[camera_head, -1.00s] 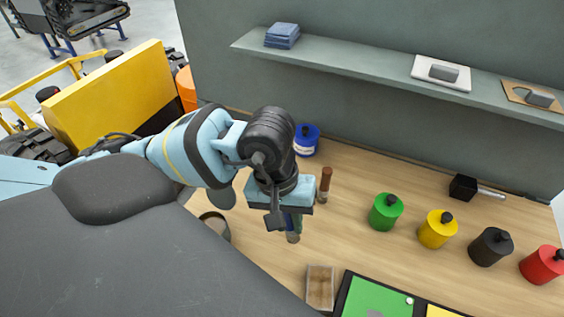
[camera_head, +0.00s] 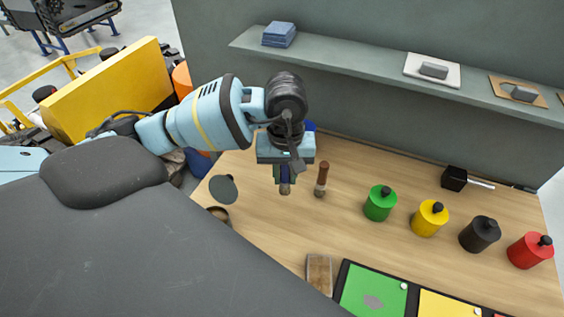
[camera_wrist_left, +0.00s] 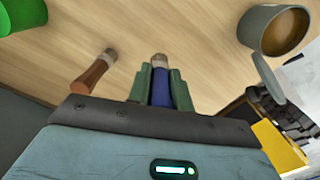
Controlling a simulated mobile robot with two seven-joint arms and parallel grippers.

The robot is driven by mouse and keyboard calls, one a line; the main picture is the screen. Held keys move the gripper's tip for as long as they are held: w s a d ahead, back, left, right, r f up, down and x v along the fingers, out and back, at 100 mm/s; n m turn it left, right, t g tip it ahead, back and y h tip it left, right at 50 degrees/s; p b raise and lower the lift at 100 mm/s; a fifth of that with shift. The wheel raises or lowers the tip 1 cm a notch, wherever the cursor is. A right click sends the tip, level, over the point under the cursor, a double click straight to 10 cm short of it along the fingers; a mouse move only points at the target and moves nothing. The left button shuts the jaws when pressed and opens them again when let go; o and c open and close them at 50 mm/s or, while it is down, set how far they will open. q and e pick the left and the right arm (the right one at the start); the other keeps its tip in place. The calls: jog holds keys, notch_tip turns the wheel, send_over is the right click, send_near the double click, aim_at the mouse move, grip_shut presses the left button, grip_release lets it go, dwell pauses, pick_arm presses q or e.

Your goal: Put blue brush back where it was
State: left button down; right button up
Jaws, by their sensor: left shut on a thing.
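My left gripper (camera_head: 284,176) is shut on the blue brush. The blue brush (camera_wrist_left: 161,92) shows in the left wrist view as a blue handle between green finger pads, with a metal band and pale bristle tip pointing away from the gripper. In the head view the brush's tip (camera_head: 285,189) shows just below the fingers, over the wooden table (camera_head: 270,230). I cannot tell whether the tip touches the table. A brown-handled brush (camera_head: 321,180) stands upright right beside it, also seen in the left wrist view (camera_wrist_left: 93,74). My right gripper is not in view.
A blue pot (camera_head: 309,126) is partly hidden behind my gripper. Green (camera_head: 380,204), yellow (camera_head: 429,219), black (camera_head: 479,235) and red (camera_head: 529,251) pots stand to the right. An open can (camera_wrist_left: 274,28) is nearby. A shelf (camera_head: 350,65) runs along the back wall.

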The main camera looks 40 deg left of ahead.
pick_arm(q)
jog(key=w+a, duration=0.2)
jog(key=w, duration=0.1)
jog(key=w+a, duration=0.1)
jog(key=shift+w+a+f, duration=0.2)
jog(key=shift+a+f, duration=0.1)
jog(key=shift+w+a+f, duration=0.15)
jog(key=shift+f, duration=0.85)
jog(key=shift+w+a+f, duration=0.15)
jog(key=shift+f, duration=0.85)
jog(key=c, duration=1.3)
grip_release()
jog(key=shift+r+p, duration=0.1)
jog(key=shift+p, duration=0.2)
jog(key=shift+o, duration=0.2)
notch_tip(320, 180, up, 12)
jog(key=shift+w+r, duration=0.15)
jog(key=shift+a, duration=0.1)
